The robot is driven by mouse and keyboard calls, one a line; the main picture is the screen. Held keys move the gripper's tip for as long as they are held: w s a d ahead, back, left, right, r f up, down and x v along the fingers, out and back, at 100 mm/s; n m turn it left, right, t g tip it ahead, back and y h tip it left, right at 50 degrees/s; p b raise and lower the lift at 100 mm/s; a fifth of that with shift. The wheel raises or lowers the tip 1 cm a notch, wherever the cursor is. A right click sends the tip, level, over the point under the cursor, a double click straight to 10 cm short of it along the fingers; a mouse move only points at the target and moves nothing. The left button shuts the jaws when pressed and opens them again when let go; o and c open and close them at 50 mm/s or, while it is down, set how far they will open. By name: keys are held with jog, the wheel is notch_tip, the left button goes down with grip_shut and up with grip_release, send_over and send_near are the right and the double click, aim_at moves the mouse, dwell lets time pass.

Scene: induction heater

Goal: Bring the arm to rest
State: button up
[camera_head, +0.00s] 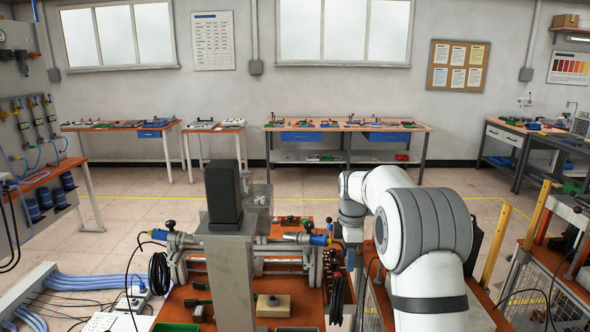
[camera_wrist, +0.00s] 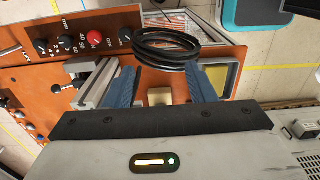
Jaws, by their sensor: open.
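My arm, white with grey bands, reaches up on the right of the head view and bends down toward the orange-topped bench. My gripper (camera_wrist: 163,87) shows in the wrist view with its two blue fingers apart and nothing between them. Past the fingers lie a coiled black cable (camera_wrist: 172,45) and an orange surface (camera_wrist: 50,112). A small pale block (camera_wrist: 160,96) shows between the fingers, farther off. In the head view I cannot make out the fingers clearly.
A control panel with knobs and a red button (camera_wrist: 94,37) is close to the fingers in the wrist view. A metal rail rig (camera_head: 280,250) and a tan block (camera_head: 273,305) are on the bench. A dark post (camera_head: 223,195) stands in front. Tiled floor (camera_head: 290,185) behind is clear.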

jog(key=s+r+m+t+b, duration=0.2)
jog(key=s+m+b, duration=0.6)
jog(key=s, duration=1.2)
jog(key=s+f+m+b, duration=0.1)
jog(key=s+f+m, duration=0.3)
jog(key=s, duration=0.4)
jog(key=s+f+m+b, duration=0.1)
jog(key=s+f+m, duration=0.3)
jog(key=s, duration=0.5)
jog(key=shift+d+m+t, duration=0.4)
jog(key=shift+m, duration=0.6)
jog(key=shift+c, duration=1.5)
